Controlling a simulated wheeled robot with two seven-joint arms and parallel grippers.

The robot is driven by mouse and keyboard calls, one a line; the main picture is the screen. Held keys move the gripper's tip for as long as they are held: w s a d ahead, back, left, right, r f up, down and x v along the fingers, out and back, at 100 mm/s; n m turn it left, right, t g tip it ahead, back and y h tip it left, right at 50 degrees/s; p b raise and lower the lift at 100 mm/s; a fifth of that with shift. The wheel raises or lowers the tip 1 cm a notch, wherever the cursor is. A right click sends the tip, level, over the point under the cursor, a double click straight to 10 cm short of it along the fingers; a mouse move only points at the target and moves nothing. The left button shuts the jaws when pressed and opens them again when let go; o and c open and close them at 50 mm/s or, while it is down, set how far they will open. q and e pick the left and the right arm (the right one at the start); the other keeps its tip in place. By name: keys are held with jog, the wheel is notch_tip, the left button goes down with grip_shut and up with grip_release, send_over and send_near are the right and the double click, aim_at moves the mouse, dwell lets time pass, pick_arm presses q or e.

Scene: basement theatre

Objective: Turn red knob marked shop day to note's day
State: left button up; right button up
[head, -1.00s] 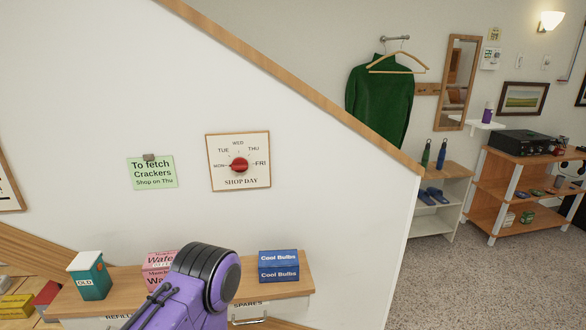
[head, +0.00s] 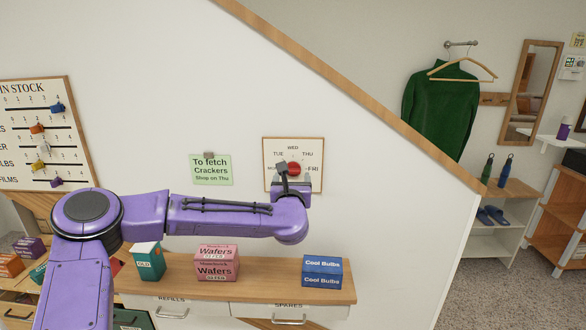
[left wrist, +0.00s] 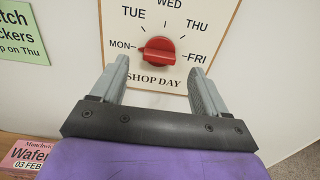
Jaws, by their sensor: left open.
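The red knob (left wrist: 159,54) sits on the wood-framed SHOP DAY dial (left wrist: 178,88) on the white wall. Its marks read MON, TUE, WED, THU and FRI. The green note (head: 211,170) left of the dial reads "To fetch Crackers Shop on Thu". My left gripper (left wrist: 160,68) is open, with one finger low on each side of the knob. I cannot tell whether the fingers touch it. My right gripper is not in view.
Below the dial is a wooden shelf (head: 245,287) with drawers. It holds a teal OLD box (head: 149,262), pink wafer boxes (head: 216,264) and blue Cool Bulbs boxes (head: 322,271). An IN STOCK board (head: 38,130) hangs at the left.

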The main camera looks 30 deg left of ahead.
aim_at(293, 171)
pick_arm(q)
jog(key=p+x, duration=0.1)
jog(key=x, duration=0.3)
jog(key=shift+w+a+r, duration=0.1)
jog(key=shift+w+a, duration=0.15)
jog(key=shift+w, duration=0.15)
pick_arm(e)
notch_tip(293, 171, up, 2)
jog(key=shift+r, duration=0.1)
pick_arm(q)
jog(key=shift+c, duration=0.3)
jog(key=c, duration=1)
